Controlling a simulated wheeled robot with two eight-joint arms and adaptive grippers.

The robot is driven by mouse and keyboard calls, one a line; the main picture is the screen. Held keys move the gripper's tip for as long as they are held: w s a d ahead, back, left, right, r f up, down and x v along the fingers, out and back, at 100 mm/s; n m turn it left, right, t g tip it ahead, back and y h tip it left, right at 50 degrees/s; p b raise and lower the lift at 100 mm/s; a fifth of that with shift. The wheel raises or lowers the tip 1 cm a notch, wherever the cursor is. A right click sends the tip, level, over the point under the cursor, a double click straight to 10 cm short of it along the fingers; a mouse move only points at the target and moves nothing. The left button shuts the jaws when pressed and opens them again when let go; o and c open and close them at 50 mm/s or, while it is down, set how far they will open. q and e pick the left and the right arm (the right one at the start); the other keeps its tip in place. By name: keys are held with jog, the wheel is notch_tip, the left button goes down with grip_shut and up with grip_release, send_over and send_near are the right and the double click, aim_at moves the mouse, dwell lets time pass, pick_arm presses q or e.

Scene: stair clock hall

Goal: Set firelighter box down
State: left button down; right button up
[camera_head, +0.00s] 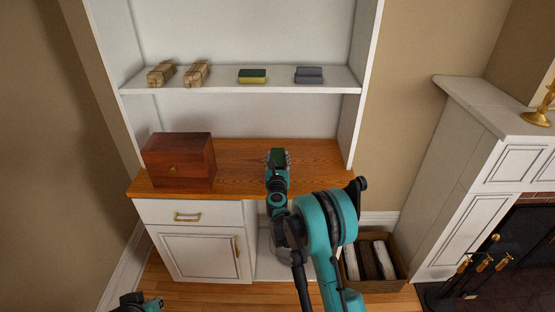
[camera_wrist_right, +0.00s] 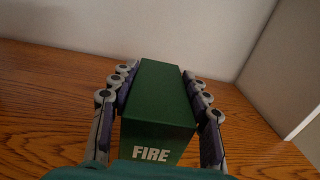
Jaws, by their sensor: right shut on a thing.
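The firelighter box (camera_wrist_right: 158,98) is green with white "FIRE" lettering on its near end. My right gripper (camera_head: 278,158) is shut on it, with one finger along each long side in the right wrist view. The box is over the wooden counter (camera_head: 240,160) of the white cabinet, in its right part. I cannot tell whether its underside touches the wood. My left gripper (camera_head: 138,302) shows only in part at the bottom left edge of the head view, away from the cabinet; its fingers are not clear.
A reddish-brown wooden chest (camera_head: 180,160) stands on the counter's left. The shelf above (camera_head: 220,86) holds two brown bundles (camera_head: 178,74), a green-yellow block (camera_head: 252,76) and grey blocks (camera_head: 309,75). A log crate (camera_head: 373,262) and fireplace (camera_head: 490,180) are at right. Counter between chest and gripper is bare.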

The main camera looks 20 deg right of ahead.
jog(key=o, duration=1.4)
jog(key=shift+f, duration=0.1)
jog(key=shift+c, duration=0.2)
